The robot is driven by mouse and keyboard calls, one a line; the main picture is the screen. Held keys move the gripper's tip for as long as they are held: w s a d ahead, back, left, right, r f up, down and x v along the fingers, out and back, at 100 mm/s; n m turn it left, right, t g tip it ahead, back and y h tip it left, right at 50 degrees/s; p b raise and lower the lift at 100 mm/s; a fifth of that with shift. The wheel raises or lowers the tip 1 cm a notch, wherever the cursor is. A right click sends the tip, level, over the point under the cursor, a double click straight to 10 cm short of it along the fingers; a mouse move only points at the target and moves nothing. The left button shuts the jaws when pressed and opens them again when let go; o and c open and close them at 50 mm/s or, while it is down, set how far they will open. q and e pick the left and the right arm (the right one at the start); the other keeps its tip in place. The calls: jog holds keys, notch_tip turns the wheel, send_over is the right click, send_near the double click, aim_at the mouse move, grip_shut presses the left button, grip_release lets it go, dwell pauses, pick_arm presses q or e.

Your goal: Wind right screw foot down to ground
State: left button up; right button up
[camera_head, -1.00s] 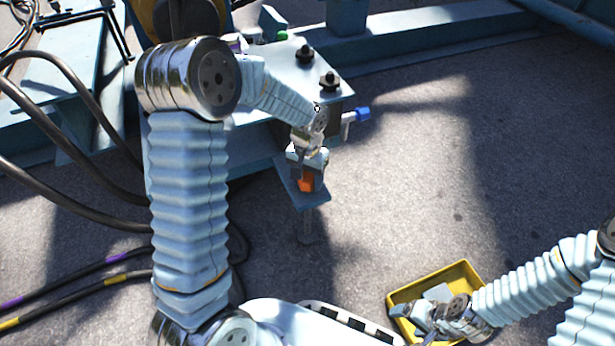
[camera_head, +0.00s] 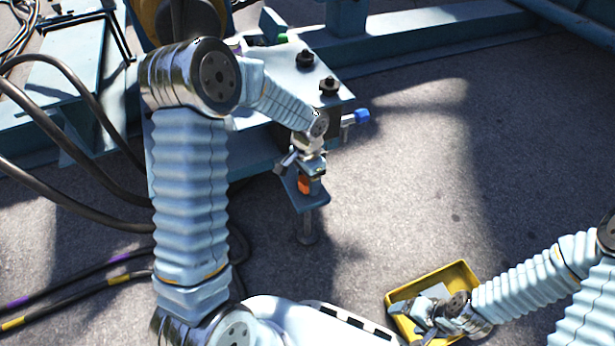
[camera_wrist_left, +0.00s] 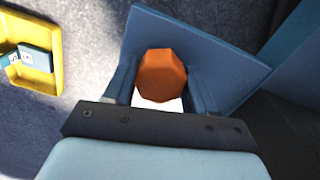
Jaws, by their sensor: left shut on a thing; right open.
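The right screw foot has an orange hex head (camera_head: 305,184), seen just under my left gripper, and a thin grey post (camera_head: 307,227) that runs down from a blue bracket plate (camera_head: 314,201) to the ground area. In the left wrist view the orange head (camera_wrist_left: 161,75) sits between the two fingers of my left gripper (camera_wrist_left: 163,90). The left gripper (camera_head: 302,178) is shut on this head, over the bracket. My right gripper (camera_head: 428,318) is open, low over a yellow tray (camera_head: 467,277). Whether the foot's lower end touches the ground is hard to tell.
A steel plate with dark bolts (camera_head: 328,85) and a blue-capped fitting (camera_head: 361,116) stands just behind my left gripper. Dark cables (camera_head: 75,207) lie at the left. The ground at the right (camera_head: 410,190) is clear.

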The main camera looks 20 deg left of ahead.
pick_arm(q)
jog(key=m+p, duration=0.2)
jog(key=m, duration=0.3)
jog(key=shift+r+m, duration=0.15)
jog(key=shift+m, duration=0.15)
jog(key=m+p, duration=0.2)
jog(key=m, duration=0.2)
jog(key=m+p, duration=0.3)
jog(key=m, duration=0.3)
jog(key=shift+m, duration=0.3)
jog(key=shift+m+p, duration=0.85)
jog(key=shift+m, duration=0.65)
jog(key=o, duration=1)
jog(key=shift+f, duration=0.2)
